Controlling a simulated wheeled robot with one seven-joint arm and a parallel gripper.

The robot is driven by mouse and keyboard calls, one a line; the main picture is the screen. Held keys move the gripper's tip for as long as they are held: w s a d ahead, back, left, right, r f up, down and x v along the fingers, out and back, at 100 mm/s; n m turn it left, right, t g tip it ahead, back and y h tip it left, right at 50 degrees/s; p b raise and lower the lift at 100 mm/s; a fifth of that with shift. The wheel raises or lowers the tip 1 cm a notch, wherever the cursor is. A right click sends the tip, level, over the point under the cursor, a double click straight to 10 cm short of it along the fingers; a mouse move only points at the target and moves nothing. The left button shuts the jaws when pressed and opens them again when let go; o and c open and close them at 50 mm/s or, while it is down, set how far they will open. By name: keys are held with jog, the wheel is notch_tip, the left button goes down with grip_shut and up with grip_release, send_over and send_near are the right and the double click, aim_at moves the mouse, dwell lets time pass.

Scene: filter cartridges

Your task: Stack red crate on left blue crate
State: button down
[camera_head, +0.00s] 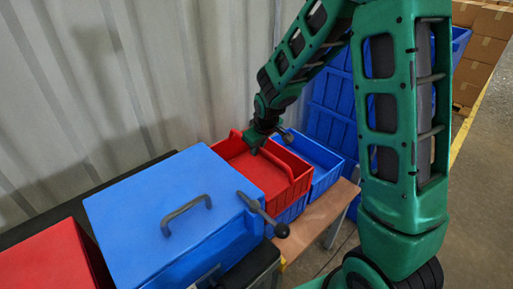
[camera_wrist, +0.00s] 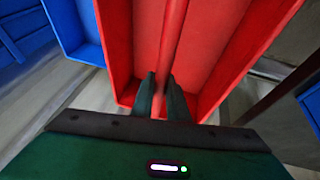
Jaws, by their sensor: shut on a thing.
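The red crate (camera_head: 298,172) is above the left blue crate (camera_head: 293,210) on the wooden bench. Only part of that blue crate's side shows below the red one; I cannot tell whether the two touch. My gripper (camera_head: 254,148) is at the red crate's far side. The right blue crate (camera_head: 322,158) stands close beside the red one, and a blue crate (camera_wrist: 80,30) shows at the upper left of the wrist view.
A large blue lidded box (camera_head: 150,200) with a handle stands in front, with a lever (camera_head: 262,214) at its right. A red box (camera_head: 45,262) is at far left. Stacked blue crates (camera_head: 333,105) stand behind, near a corrugated wall (camera_head: 110,80). Little bench (camera_head: 328,222) is free.

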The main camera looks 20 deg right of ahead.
jog(key=c, duration=1.6)
grip_release()
jog(key=shift+c, duration=0.2)
jog(key=v, duration=1)
jog(key=shift+r, duration=0.3)
jog(key=shift+s, duration=0.1)
